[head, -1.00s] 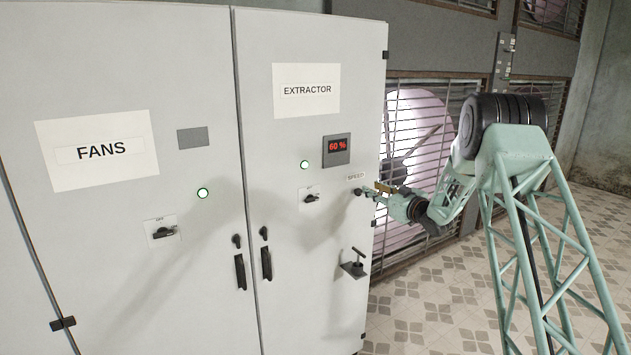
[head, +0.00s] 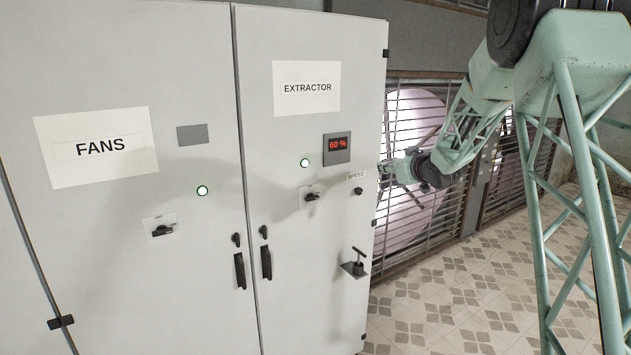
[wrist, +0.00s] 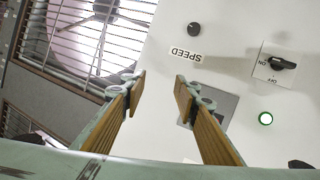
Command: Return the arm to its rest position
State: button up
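My gripper (wrist: 161,88) is open and empty in the wrist view, with a clear gap between its two wood-coloured fingers. In the head view my gripper (head: 384,171) is up and to the right of the black speed knob (head: 358,191), apart from it. The knob (wrist: 194,29) also shows in the wrist view beyond the fingertips, beside the SPEED label (wrist: 186,54). My pale green arm (head: 463,125) reaches in from the right and is bent. Part of my fingers is hidden in the head view.
The grey cabinet (head: 310,240) has FANS and EXTRACTOR doors, switches, handles and green lights. Its display (head: 337,148) reads 60 %. A projecting black handle (head: 356,264) sits low on the right door. A caged fan (head: 410,120) stands behind. The tiled floor (head: 450,300) is clear.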

jog(key=s+d+r+m+g+h+b, duration=0.1)
jog(key=s+r, duration=0.2)
jog(key=s, duration=0.8)
jog(key=s+r+m+g+h+b, duration=0.1)
jog(key=s+r+g+h, duration=0.1)
jog(key=s, duration=0.9)
jog(key=s+d+r+m+g+h+b, duration=0.1)
jog(key=s+r, duration=0.2)
jog(key=s, duration=0.8)
jog(key=s+a+f+g+b, duration=0.1)
jog(key=s+f, duration=0.3)
jog(key=s, duration=1.2)
jog(key=s+a+f+m+g, duration=0.1)
jog(key=s+a+f+g, duration=0.2)
jog(key=s, duration=1.4)
jog(key=s+a+f+g+y+b, duration=0.1)
jog(key=s+a+f+g, duration=0.1)
jog(key=s, duration=1.5)
notch_tip(320, 180, down, 3)
jog(key=shift+a+r+m+g+b, duration=0.15)
jog(key=shift+a+m+g+b, duration=0.2)
jog(key=shift+a, duration=0.5)
